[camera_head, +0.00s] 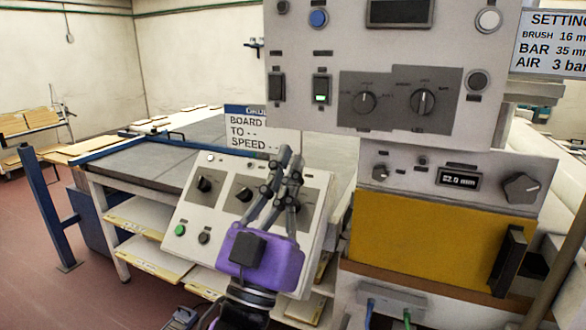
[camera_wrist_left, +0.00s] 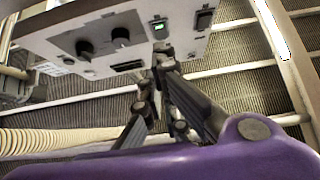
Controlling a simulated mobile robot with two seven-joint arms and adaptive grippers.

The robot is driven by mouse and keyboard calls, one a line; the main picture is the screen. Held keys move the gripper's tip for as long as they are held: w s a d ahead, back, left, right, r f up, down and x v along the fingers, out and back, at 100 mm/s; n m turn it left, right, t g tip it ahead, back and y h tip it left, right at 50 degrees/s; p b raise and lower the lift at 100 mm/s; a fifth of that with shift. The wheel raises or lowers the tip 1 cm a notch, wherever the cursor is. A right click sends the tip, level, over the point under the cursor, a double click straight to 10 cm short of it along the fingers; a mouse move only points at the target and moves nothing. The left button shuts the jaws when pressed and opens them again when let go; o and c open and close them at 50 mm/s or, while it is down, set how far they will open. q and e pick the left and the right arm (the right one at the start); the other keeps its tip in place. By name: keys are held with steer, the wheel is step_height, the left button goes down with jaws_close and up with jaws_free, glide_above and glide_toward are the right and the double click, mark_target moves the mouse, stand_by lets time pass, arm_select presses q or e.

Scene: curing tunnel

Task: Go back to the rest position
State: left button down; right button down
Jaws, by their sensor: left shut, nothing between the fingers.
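My left gripper (camera_head: 289,160) has a purple body and dark jointed fingers. In the head view it stands upright in front of the sloped control panel (camera_head: 190,215), its fingers shut with nothing between them. The fingers cover part of the panel's right side. In the left wrist view the shut fingertips (camera_wrist_left: 160,52) appear just in front of the edge of a grey panel with dark knobs and a green-lit switch (camera_wrist_left: 158,25). I cannot tell whether they touch it. My right gripper is not in view.
A tall machine panel (camera_head: 330,125) with dials and switches stands close on the right. Below it are a small display (camera_head: 458,179) and a yellow cover (camera_head: 425,245). A grey-topped table (camera_head: 150,165) lies behind at left. Open floor (camera_head: 95,285) shows at lower left.

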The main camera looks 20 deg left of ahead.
arm_select(q)
steer(key=shift+s, duration=0.1)
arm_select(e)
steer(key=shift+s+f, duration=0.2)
